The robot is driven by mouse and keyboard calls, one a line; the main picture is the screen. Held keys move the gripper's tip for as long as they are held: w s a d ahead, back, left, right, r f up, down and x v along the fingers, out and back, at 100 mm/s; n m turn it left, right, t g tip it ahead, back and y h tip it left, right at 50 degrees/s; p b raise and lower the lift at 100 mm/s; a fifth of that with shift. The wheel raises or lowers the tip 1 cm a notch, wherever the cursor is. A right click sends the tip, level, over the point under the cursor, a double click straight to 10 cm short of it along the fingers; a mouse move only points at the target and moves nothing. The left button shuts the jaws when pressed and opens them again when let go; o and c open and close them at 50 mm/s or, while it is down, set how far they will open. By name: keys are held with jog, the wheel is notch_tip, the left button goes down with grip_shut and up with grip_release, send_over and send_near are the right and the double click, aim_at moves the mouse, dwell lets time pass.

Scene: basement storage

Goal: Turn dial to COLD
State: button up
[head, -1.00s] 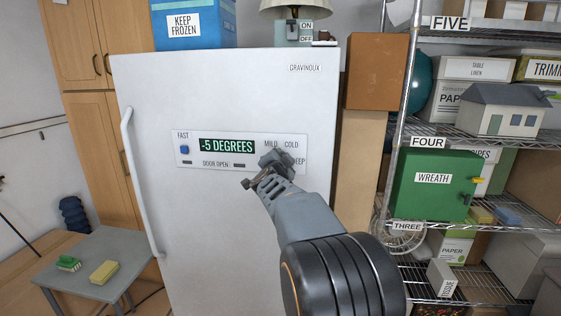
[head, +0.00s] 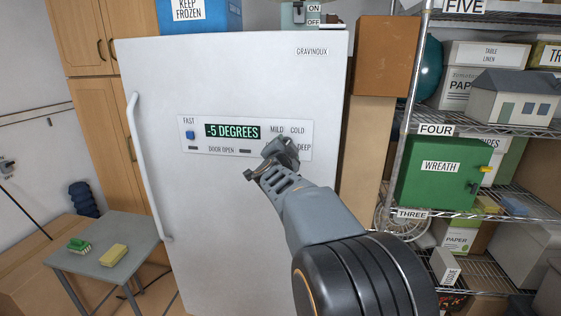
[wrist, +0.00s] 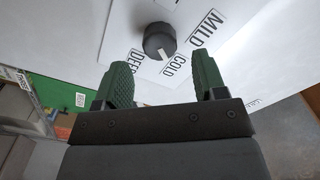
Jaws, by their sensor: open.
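The freezer's control panel (head: 215,148) carries a green display (head: 232,131) reading -5 DEGREES and the labels MILD, COLD and DEEP. The dark round dial (wrist: 159,40) shows in the wrist view with a white pointer mark. The mark points down and slightly right, toward the COLD label (wrist: 174,66). MILD lies to its right and DEEP to its left. My gripper (wrist: 163,79) is open, its green-padded fingers apart, with the dial ahead of the gap and not clasped. In the head view my gripper (head: 272,160) hides the dial.
The white freezer (head: 215,210) has a long handle (head: 146,170) on its left. A small grey table (head: 100,245) with a sponge and a brush stands at lower left.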

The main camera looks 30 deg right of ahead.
jog(key=v, duration=1)
jog(key=shift+s+a, duration=0.15)
jog(key=shift+s, duration=0.05)
jog(key=w+a+f+n+y, duration=0.1)
jog(key=a+f+n+y, duration=0.9)
jog(key=a+n+y, duration=0.15)
jog(key=s+a+f+n+g, duration=0.3)
jog(key=s+f+g, duration=0.1)
jog(key=s, duration=0.4)
jog(key=s+a+f+n+g+y+p, duration=0.1)
jog(key=s+a+f+n+g, duration=0.2)
jog(key=s+f, duration=0.4)
jog(key=shift+s+n+g, duration=0.4)
jog(key=shift+n+g, duration=0.35)
jog(key=shift+g, duration=0.45)
